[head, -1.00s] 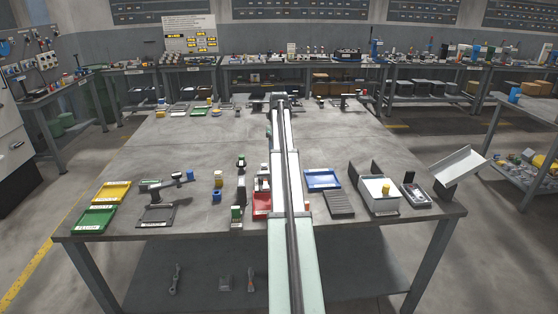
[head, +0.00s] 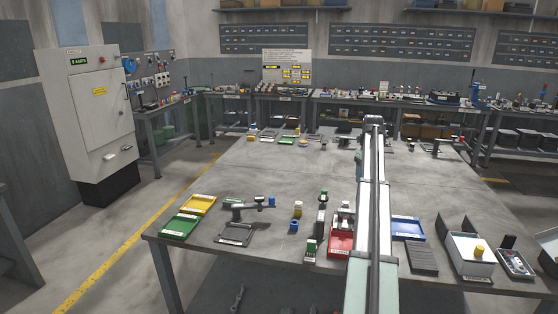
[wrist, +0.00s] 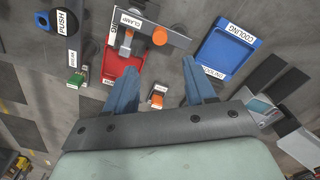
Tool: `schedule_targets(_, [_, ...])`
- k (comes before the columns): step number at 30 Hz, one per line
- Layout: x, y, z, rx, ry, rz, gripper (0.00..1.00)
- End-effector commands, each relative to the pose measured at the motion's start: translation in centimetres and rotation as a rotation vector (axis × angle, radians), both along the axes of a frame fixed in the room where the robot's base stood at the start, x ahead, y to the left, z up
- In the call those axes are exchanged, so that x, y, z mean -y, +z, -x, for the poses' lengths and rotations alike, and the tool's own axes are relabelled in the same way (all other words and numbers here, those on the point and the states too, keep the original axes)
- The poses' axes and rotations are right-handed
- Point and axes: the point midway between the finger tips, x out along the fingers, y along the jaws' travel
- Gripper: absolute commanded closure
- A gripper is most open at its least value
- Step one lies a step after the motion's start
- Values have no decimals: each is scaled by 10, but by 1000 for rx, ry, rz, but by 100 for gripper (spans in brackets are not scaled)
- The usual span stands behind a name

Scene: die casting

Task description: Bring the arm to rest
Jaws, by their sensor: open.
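In the head view my arm (head: 375,190) stretches forward from the bottom edge over the grey worktable (head: 270,183). My gripper cannot be made out clearly in that view. In the wrist view my gripper (wrist: 159,66) shows two blue fingers spread apart with nothing held between them. The fingers point toward the table area with a red tray (wrist: 122,88) on the left and a blue tray (wrist: 229,50) marked COOLING on the right. A small orange and white piece (wrist: 157,97) shows in the gap beyond the fingers, apart from them.
Yellow (head: 198,204) and green (head: 180,227) trays lie at the table's left. A dark ribbed block (head: 422,258) and a white box (head: 470,254) stand right of my arm. A grey cabinet (head: 98,115) stands beyond the left floor.

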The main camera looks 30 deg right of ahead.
Motion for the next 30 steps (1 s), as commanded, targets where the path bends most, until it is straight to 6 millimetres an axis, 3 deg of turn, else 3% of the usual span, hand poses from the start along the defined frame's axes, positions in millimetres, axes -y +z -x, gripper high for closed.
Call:
schedule_targets(5, [-2, -1, 1, 0, 11, 2, 45])
schedule_targets(11, [-31, -17, 9, -12, 200, 37, 45])
schedule_targets(30, [-180, -93, 68, -246, 1503, 215, 45])
